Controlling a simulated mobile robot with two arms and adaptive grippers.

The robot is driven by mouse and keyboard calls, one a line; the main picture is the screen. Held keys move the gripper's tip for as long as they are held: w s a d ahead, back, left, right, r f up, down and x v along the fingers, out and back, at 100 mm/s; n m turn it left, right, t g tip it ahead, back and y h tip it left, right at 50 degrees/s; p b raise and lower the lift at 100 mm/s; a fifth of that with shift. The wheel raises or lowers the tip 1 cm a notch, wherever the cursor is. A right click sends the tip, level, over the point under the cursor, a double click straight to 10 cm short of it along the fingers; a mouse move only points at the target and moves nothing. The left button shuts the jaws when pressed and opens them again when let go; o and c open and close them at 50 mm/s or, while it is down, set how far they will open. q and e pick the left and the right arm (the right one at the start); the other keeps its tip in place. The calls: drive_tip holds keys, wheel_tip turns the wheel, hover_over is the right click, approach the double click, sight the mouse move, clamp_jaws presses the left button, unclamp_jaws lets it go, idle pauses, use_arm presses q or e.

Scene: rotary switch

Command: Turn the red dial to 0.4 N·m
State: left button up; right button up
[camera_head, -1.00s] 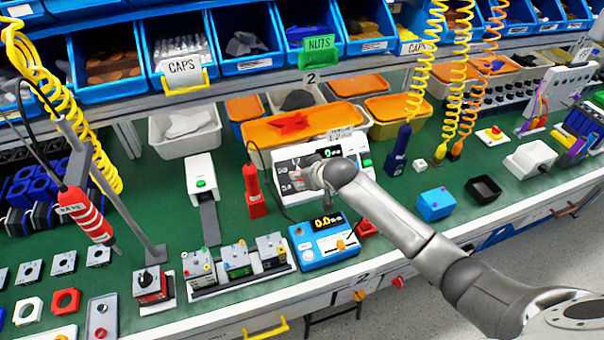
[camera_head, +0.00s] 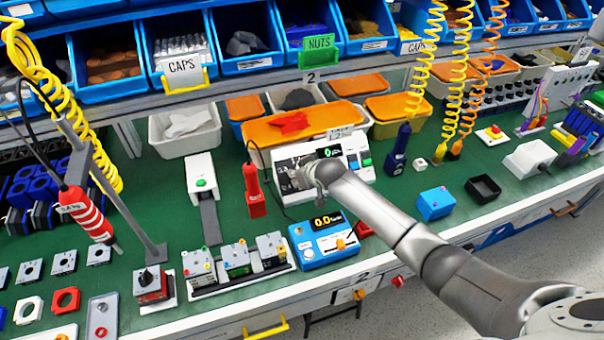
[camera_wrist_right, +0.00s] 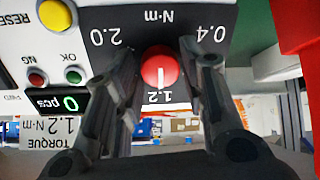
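The red dial (camera_wrist_right: 160,68) is a round knob on the front of a white and dark control box (camera_head: 352,161). In the right wrist view the picture is upside down; the dial's white mark points at the 1.2 label (camera_wrist_right: 160,97). The 0.4 label (camera_wrist_right: 217,34) is at the right and the 2.0 label (camera_wrist_right: 106,37) at the left. My right gripper (camera_wrist_right: 160,60) has one finger on each side of the dial, close to it; I cannot tell whether they touch it. In the head view the gripper (camera_head: 312,178) hides the dial. My left gripper is not in view.
A torque readout label (camera_wrist_right: 48,130) shows 1.2 N·m. A blue device (camera_head: 322,239) with a lit display stands in front of the box. A red tool (camera_head: 254,190) stands left of it. Orange-lidded bins (camera_head: 290,128) are behind. Green bench is bare left of the blue box (camera_head: 435,203).

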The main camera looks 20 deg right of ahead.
drive_tip(key=c, duration=0.5)
drive_tip(key=shift+c, duration=0.2)
